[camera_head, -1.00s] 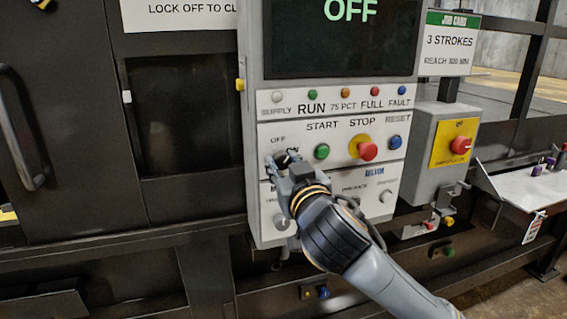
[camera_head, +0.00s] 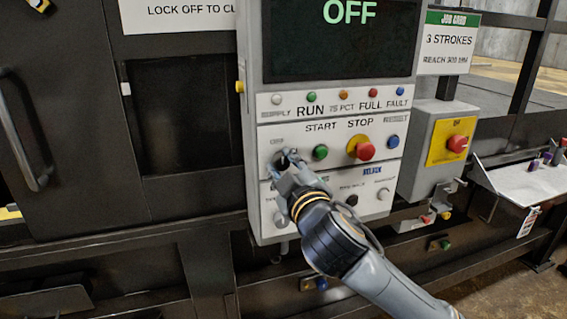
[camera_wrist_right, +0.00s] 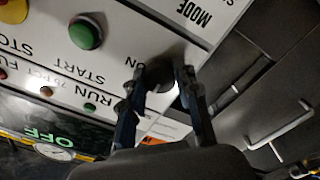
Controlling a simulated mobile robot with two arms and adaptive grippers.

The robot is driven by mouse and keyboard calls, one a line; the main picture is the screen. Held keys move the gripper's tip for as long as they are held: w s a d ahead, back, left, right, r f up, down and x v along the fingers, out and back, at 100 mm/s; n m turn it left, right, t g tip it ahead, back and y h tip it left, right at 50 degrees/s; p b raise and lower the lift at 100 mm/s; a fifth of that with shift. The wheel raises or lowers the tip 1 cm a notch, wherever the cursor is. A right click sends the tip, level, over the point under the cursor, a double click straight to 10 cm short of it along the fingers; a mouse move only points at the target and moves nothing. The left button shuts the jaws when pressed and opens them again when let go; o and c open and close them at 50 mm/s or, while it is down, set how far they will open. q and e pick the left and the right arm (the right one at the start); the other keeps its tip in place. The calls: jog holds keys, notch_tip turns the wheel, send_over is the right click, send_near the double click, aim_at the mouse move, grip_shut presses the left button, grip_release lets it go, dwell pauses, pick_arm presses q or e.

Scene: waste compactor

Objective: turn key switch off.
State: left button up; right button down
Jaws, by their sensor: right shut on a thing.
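The key switch (camera_head: 281,157) is a dark round part at the left of the grey control panel (camera_head: 258,190), under an OFF label. It also shows in the right wrist view (camera_wrist_right: 160,70), near an ON label. My right gripper (camera_head: 284,163) is shut on the key switch, with one finger on each side of it. Its fingers (camera_wrist_right: 158,88) partly hide the switch, so its exact angle cannot be read. The display (camera_head: 340,45) on the panel reads OFF in green. My left gripper is not in view.
Right of the switch are a green START button (camera_head: 320,152), a red STOP button (camera_head: 365,150) on yellow and a blue button (camera_head: 393,142). A row of small lamps is above. A red emergency button (camera_head: 457,144) sits on a separate box further right.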

dwell(0.4)
jog(key=c, duration=1)
grip_release()
jog(key=v, duration=1.2)
jog(key=shift+f, duration=0.1)
